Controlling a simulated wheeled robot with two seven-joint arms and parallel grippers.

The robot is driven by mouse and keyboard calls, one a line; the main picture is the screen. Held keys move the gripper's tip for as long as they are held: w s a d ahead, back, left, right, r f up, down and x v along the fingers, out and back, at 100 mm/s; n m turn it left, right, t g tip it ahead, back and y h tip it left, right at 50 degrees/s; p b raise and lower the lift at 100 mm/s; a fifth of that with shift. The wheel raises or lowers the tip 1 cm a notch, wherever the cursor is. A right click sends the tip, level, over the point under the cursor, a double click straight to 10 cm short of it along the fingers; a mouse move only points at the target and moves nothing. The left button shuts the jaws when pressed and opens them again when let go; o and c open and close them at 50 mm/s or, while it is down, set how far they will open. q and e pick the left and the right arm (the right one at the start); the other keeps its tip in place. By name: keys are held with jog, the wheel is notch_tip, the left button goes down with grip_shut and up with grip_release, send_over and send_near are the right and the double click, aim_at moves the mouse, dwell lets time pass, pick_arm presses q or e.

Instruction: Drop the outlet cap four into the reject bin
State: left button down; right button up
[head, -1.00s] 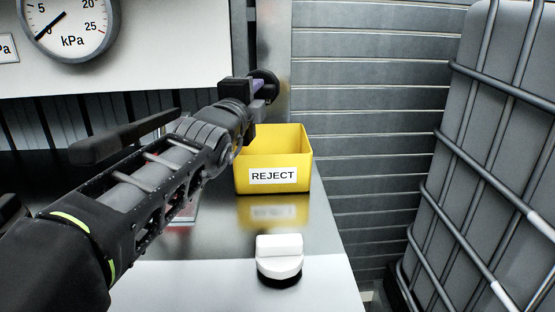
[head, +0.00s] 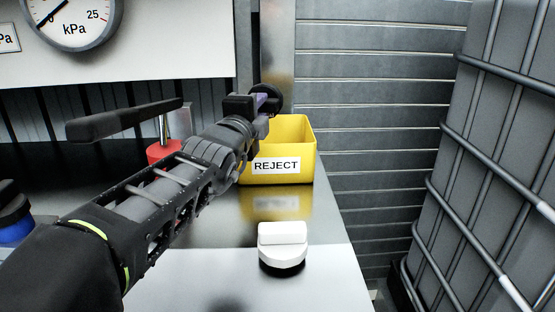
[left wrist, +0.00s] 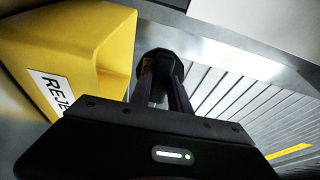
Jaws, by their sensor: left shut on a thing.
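My left gripper (head: 262,100) is shut on a dark round cap (head: 271,98), which I take to be the outlet cap four; no number shows. The cap also shows between the fingers in the left wrist view (left wrist: 160,64). The yellow reject bin (head: 306,160) stands on the bench with its REJECT label facing me. In the head view the gripper and cap appear at the height of the bin's back left rim or above it. In the left wrist view the bin (left wrist: 95,45) is left of the cap. I cannot tell whether the cap is over the opening.
A white-topped cap with a black base (head: 282,245) sits on the bench in front of the bin. A black lever (head: 120,122) with a red part (head: 163,151) is behind my arm. A blue and black thing (head: 15,222) is at left. A caged tank (head: 490,160) stands right.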

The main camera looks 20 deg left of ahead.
pick_arm(q)
jog(key=shift+f, duration=0.25)
jog(key=c, duration=1.1)
grip_release()
jog(key=shift+c, duration=0.2)
jog(key=shift+s, duration=0.1)
jog(key=s+d, duration=0.1)
jog(key=s, duration=0.6)
jog(key=shift+s+p, duration=0.3)
jog(key=shift+p, duration=0.05)
jog(key=shift+d, duration=0.1)
